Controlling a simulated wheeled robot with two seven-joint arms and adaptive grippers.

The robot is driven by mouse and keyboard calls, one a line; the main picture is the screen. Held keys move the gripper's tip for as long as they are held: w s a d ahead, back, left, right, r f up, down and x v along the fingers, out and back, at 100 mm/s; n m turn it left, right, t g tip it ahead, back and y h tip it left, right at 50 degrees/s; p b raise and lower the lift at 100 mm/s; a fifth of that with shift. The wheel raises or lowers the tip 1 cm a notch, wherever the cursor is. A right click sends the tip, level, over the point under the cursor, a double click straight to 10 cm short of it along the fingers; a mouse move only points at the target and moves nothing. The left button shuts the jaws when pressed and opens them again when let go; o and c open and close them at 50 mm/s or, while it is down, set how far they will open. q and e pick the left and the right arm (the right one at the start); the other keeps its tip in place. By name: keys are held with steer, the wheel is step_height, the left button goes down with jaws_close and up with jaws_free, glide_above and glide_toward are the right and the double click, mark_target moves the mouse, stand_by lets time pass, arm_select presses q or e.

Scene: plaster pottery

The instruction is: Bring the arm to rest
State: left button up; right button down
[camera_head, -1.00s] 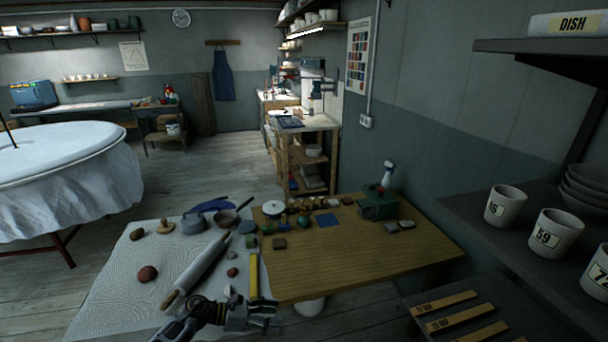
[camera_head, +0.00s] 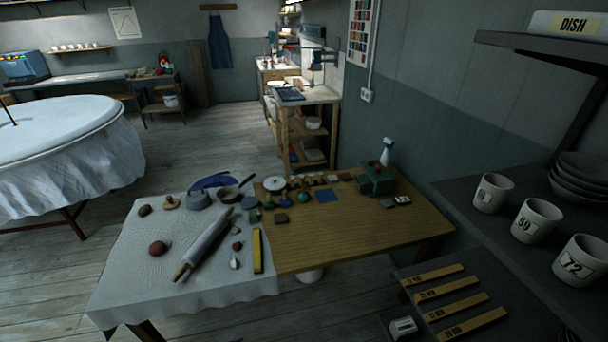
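Neither of my grippers is in the head view now, and no part of my arms shows. The wooden work table (camera_head: 350,235) stands in front of me, its left part covered by a pale cloth (camera_head: 135,265). On the cloth lie a rolling pin (camera_head: 207,243), a reddish-brown lump (camera_head: 158,248) and a yellow bar-shaped tool (camera_head: 257,250). A green box (camera_head: 376,180) and a spray bottle (camera_head: 387,152) stand at the table's back right.
At right, a dark shelf holds labelled cups (camera_head: 536,220) and stacked bowls (camera_head: 580,178). A lower shelf carries several wooden strips (camera_head: 450,288). A large round cloth-draped table (camera_head: 60,160) stands at left. The table's front right is bare, and floor (camera_head: 215,150) is open behind it.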

arm_select(q)
steer(key=s+f+n+g+y+p, duration=0.1)
steer(key=s+f+n+g, duration=0.2)
steer(key=s, duration=0.9)
steer(key=s+a+f+n+g+y+p, duration=0.1)
steer(key=s+f+n+g, duration=0.2)
steer(key=s, duration=0.9)
steer(key=s+f+n+g+y+p, duration=0.1)
steer(key=s+f+n, duration=0.5)
steer(key=s, duration=0.6)
steer(key=shift+s+a+n+g, duration=0.25)
steer(key=shift+n+g, duration=0.55)
steer(key=shift+g, duration=0.1)
arm_select(e)
steer(key=r, duration=0.1)
steer(key=a+r, duration=0.1)
steer(key=s+r, duration=0.1)
steer(key=shift+a+r, duration=0.15)
steer(key=shift+a, duration=0.2)
